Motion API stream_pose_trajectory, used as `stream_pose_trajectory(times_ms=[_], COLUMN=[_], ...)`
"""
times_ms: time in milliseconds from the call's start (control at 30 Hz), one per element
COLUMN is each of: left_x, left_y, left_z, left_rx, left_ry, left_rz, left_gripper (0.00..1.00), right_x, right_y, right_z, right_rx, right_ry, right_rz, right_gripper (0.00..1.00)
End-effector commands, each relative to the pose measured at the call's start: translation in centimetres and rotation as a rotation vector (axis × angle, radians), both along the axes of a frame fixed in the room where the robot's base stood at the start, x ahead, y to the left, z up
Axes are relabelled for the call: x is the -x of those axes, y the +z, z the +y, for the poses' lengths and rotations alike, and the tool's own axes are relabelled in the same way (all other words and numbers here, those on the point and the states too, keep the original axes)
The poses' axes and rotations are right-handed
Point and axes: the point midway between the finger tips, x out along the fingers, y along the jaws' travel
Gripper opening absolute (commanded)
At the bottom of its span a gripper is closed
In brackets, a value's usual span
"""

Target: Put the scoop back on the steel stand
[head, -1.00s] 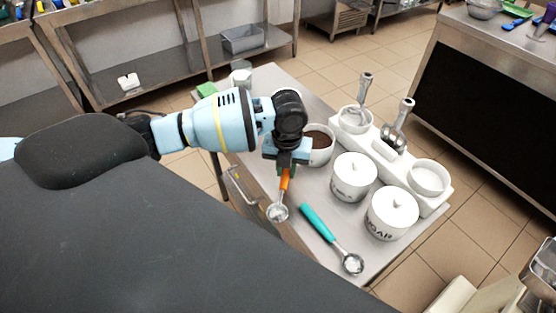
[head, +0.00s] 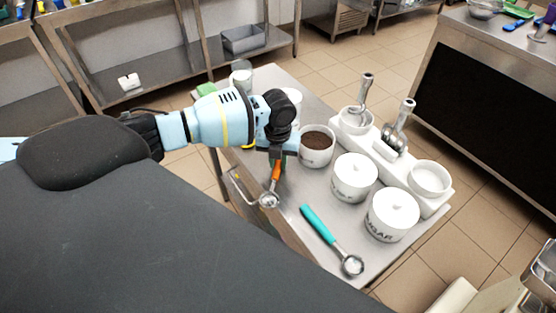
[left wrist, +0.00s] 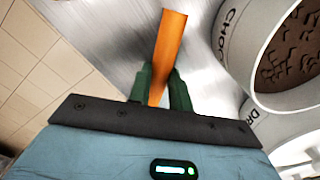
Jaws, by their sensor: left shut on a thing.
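The scoop with an orange handle (head: 276,171) and a round metal bowl hangs tilted from my left gripper (head: 278,157). In the left wrist view, the gripper (left wrist: 163,88) has its green fingers shut on the orange handle (left wrist: 170,40); the scoop's bowl is out of that picture. The steel stand (head: 292,222) is the steel-topped table below. In the head view the bowl shows over the stand's left edge, near a bent metal bar. I cannot tell how high it is. My right gripper is not in view.
A teal-handled scoop (head: 322,226) lies on the steel top. An open tub of brown bits (head: 317,157) stands close right of my gripper. Two lidded white tubs (head: 354,186) and a white holder (head: 440,197) with metal tools stand further right. Bare steel lies between the gripper and the teal scoop.

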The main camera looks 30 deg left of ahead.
Motion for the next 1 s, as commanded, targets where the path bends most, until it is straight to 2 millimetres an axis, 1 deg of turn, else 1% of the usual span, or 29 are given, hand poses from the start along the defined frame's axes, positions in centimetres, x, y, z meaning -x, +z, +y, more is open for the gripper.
stream_pose_trajectory(times_ms=[200, 367, 400, 533, 833, 933, 1000], left_x=[0.0, 0.0, 0.0, 0.0, 0.0, 0.0, -0.1], left_y=[0.0, -0.5, -0.4, -0.4, -0.2, 0.5, 1.4], left_z=[0.0, 0.0, 0.0, 0.0, 0.0, 0.0, 0.0], left_rx=[0.0, -0.001, -0.001, -0.001, 0.0, 0.0, 0.0], left_ry=[0.0, 0.0, 0.0, 0.0, 0.0, 0.0, 0.0], left_rz=[0.0, 0.001, 0.0, 0.0, -0.001, -0.003, -0.003], left_gripper=[0.0, 0.0, 0.25, 0.42, 0.42, 0.42, 0.42], right_x=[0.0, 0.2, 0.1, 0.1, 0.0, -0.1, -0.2], right_y=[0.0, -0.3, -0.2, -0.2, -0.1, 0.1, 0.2], right_z=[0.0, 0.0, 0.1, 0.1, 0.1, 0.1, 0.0], right_rx=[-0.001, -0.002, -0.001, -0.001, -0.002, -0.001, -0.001], right_ry=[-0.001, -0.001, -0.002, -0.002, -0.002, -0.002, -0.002], right_rz=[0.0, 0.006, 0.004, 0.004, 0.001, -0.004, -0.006], right_gripper=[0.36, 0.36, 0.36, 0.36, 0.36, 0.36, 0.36])
